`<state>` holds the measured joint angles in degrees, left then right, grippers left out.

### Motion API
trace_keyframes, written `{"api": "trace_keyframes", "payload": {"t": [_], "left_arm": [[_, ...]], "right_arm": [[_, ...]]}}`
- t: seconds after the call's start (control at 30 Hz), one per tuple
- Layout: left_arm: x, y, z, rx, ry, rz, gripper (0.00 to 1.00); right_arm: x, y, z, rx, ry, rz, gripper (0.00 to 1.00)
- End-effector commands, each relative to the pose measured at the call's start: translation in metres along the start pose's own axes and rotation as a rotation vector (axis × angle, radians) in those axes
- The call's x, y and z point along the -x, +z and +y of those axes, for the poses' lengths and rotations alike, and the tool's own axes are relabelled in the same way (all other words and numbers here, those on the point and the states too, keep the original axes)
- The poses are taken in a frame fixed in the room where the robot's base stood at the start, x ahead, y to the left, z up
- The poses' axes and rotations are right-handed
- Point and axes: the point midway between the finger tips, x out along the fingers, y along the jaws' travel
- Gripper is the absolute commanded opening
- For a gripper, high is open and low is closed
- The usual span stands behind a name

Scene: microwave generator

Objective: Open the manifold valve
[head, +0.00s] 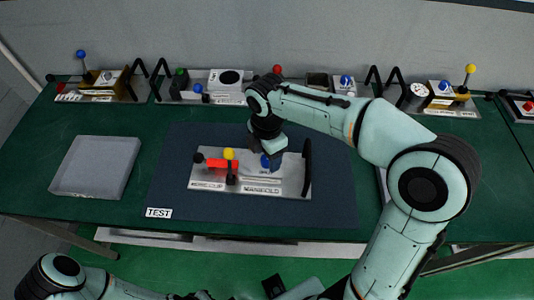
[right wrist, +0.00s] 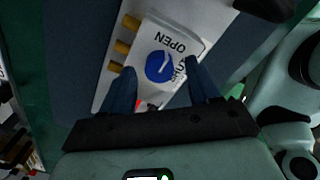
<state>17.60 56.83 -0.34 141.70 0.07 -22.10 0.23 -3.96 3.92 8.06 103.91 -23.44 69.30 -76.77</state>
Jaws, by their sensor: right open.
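The manifold module (head: 292,187) is a pale metal panel lying on a dark mat, labelled MANIFOLD. Its blue valve knob (head: 266,162) is partly covered by my right gripper (head: 270,157) in the head view. In the right wrist view the blue knob (right wrist: 159,67) carries a white pointer mark and sits on a white plate printed OPEN, with a second word partly hidden by a finger. My right gripper (right wrist: 160,80) is open, its dark blue fingers on either side of the knob. Contact cannot be told. My left gripper is not clearly visible.
The panel also carries a yellow-topped lever (head: 229,155), a red part (head: 222,164) and a black handle (head: 307,168). An empty grey tray (head: 95,167) lies to the left. Several other modules stand along the back wall. The mat (head: 330,205) is clear around the panel.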

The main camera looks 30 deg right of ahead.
Motion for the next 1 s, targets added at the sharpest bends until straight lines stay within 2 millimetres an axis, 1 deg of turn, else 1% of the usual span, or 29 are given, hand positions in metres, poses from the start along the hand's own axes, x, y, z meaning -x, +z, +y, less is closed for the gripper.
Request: {"api": "trace_keyframes", "payload": {"t": [0.17, 0.3, 0.4, 0.5, 0.6, 0.7, 1.0], "left_arm": [[0.008, -0.003, 0.004, -0.002, 0.002, 0.005, 0.0], [0.015, -0.006, 0.007, -0.003, 0.003, 0.009, 0.0], [0.021, -0.008, 0.01, -0.005, 0.005, 0.013, 0.0], [0.025, -0.01, 0.012, -0.006, 0.006, 0.016, 0.0], [0.028, -0.011, 0.014, -0.007, 0.006, 0.018, 0.0], [0.029, -0.012, 0.015, -0.007, 0.007, 0.019, 0.0], [0.029, -0.012, 0.015, -0.007, 0.007, 0.019, 0.0]], "right_arm": [[0.035, -0.001, 0.002, 0.0, 0.009, 0.002, 0.61], [0.069, 0.0, 0.002, 0.001, 0.009, 0.001, 0.61], [0.09, -0.001, 0.002, 0.001, 0.009, 0.001, 0.61], [0.107, 0.0, 0.001, 0.002, 0.007, 0.001, 0.61], [0.119, 0.0, 0.001, 0.001, 0.006, 0.001, 0.61], [0.126, 0.0, 0.0, 0.001, 0.004, 0.001, 0.61], [0.128, 0.0, 0.0, 0.001, 0.003, 0.001, 0.61]]}}
